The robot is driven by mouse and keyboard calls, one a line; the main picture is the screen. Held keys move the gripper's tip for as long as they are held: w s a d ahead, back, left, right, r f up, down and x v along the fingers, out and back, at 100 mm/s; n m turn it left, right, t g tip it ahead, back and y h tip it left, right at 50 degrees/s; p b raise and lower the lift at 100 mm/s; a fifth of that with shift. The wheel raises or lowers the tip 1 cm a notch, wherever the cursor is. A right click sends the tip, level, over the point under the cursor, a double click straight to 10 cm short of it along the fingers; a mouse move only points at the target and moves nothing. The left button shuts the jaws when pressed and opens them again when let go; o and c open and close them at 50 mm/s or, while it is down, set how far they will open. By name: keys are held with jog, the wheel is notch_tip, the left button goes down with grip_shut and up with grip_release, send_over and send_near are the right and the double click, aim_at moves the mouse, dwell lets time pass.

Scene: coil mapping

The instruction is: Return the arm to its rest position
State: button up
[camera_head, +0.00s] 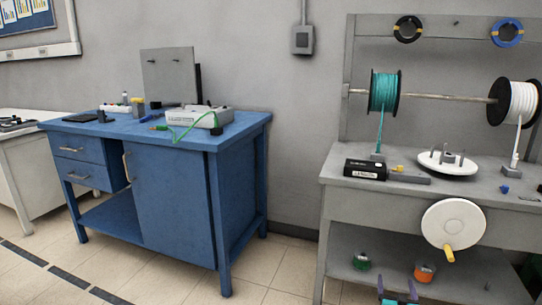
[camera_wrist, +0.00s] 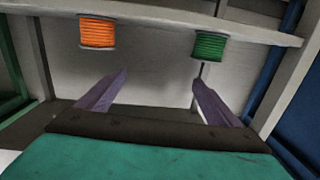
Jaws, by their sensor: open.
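My gripper (camera_wrist: 153,95) shows in the wrist view with its two purple-grey fingers spread apart and nothing between them. An orange spool (camera_wrist: 97,32) and a green spool (camera_wrist: 209,46) show beyond the fingertips, both apart from them; the wrist picture appears upside down. In the head view only the tips of my gripper (camera_head: 398,292) show at the bottom edge, in front of the grey bench's lower shelf. The green coil (camera_head: 361,262) and the orange coil (camera_head: 425,272) rest on that shelf. The rest of my arm is hidden below the picture.
The grey bench (camera_head: 350,200) carries a white winding disc (camera_head: 447,162), a black box (camera_head: 366,169) and a rod with a teal spool (camera_head: 384,90) and a white spool (camera_head: 520,101). A white crank wheel (camera_head: 453,224) juts from its front. A blue workbench (camera_head: 165,195) stands left, with free floor between.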

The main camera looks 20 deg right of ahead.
jog(key=w+a+r+n+y+p, duration=0.15)
jog(key=w+a+p, duration=0.25)
jog(key=a, duration=0.6)
jog(key=w+a+n+y+p, duration=0.1)
jog(key=w+a+y+p, duration=0.25)
jog(key=a, duration=0.65)
jog(key=s+a+f+n+g+y+p, duration=0.1)
jog(key=s+a+g+p, duration=0.2)
jog(key=a, duration=0.6)
jog(key=s+a+f+g+y+p, duration=0.1)
jog(key=s+a+f+g+p, duration=0.15)
jog(key=a+p, duration=0.4)
jog(key=s+a+f+n+g+y+p, duration=0.1)
jog(key=s+a+g+p, duration=0.15)
jog(key=a, duration=0.85)
jog(key=s+a+r+g+p, duration=0.1)
jog(key=s+a+g, duration=0.2)
jog(key=s, duration=0.8)
jog(key=s+a+n+g+p, duration=0.1)
jog(key=s+a+g, duration=0.2)
jog(key=s, duration=0.8)
jog(key=s+a+r+n+g+y+p, duration=0.1)
jog(key=s+a+g, duration=0.2)
jog(key=s+g, duration=0.3)
jog(key=s, duration=0.5)
jog(key=shift+s+a+r, duration=0.25)
jog(key=shift+s+r, duration=0.05)
jog(key=shift+s, duration=0.1)
